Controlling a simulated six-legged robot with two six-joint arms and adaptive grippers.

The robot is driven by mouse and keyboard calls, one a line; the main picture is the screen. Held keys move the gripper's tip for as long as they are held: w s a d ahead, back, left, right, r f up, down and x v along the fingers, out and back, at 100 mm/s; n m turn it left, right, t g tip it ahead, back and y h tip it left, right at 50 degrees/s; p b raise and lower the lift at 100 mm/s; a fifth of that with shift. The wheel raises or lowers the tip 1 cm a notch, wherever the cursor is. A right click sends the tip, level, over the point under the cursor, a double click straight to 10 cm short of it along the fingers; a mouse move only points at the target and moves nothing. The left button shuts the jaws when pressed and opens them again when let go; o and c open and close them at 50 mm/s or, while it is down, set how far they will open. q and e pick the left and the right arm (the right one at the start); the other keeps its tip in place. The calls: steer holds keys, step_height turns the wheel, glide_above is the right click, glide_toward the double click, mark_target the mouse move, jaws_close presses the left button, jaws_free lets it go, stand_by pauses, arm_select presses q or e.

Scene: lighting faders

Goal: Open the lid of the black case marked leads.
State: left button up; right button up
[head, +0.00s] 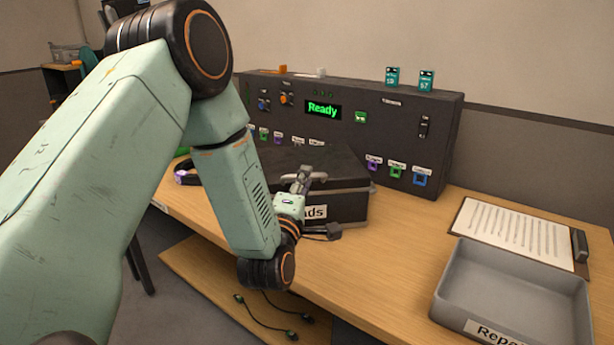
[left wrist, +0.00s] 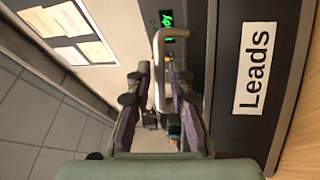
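The black case (head: 345,205) stands on the wooden table with its lid (head: 325,160) down. Its white label shows only "ds" in the head view, as my left gripper covers the rest. The label (left wrist: 254,68) reads "Leads" in the left wrist view. A pale bar handle (head: 318,177) sits at the lid's front edge. My left gripper (head: 315,204) is at the case's front, fingers apart. In the left wrist view, the handle (left wrist: 160,85) shows between the two spread fingers; whether they touch it I cannot tell. My right gripper is not in view.
A dark control panel (head: 400,125) with a green "Ready" display stands behind the case. A grey tray (head: 450,290) and a clipboard (head: 515,230) lie on the right. A headset-like band (head: 186,174) is at the left. The table between case and tray is clear.

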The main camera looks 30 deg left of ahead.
arm_select(q)
steer(key=shift+x, duration=1.15)
jaws_close()
steer(key=shift+f, duration=0.1)
